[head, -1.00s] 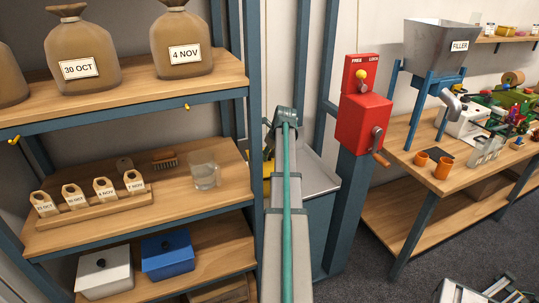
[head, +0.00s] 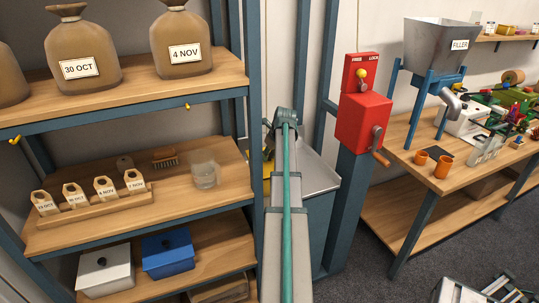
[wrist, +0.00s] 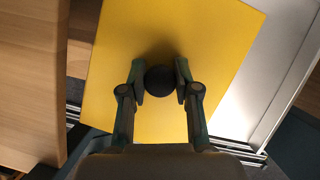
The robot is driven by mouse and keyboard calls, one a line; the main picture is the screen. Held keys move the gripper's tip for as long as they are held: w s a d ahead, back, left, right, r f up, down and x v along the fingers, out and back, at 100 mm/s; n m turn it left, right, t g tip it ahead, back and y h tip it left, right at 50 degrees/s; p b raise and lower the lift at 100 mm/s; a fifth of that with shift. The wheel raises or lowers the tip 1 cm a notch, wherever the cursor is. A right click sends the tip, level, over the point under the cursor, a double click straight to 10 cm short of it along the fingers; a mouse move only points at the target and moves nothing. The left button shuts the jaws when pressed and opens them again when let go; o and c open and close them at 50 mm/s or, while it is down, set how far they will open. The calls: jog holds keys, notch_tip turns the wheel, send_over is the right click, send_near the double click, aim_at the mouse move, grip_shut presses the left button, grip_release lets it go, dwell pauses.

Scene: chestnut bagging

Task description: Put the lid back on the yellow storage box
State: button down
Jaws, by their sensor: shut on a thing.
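The yellow lid (wrist: 215,50) fills the middle of the wrist view, seen from above, with a round dark knob (wrist: 160,79) at its centre. My gripper (wrist: 160,82) is shut on the knob, one finger on each side. The lid hides whatever is under it, so I cannot tell whether it rests on the box. In the head view, my arm hides the gripper, and only a yellow sliver (head: 266,187) shows beside it. I cannot tell if that sliver is lid or box.
A wooden shelf rack (head: 130,222) stands at the left, with a white box (head: 104,275) and a blue box (head: 168,255) on its lowest visible shelf. A pale metal tray top (head: 318,177) is right of my arm. A red control box (head: 362,120) stands farther right.

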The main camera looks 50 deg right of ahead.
jog(key=shift+f, duration=0.3)
dwell(0.7)
jog(key=shift+c, duration=1.4)
grip_release()
jog(key=shift+p, duration=0.3)
jog(key=shift+r+p, duration=2.65)
jog(key=shift+r, duration=0.85)
grip_shut()
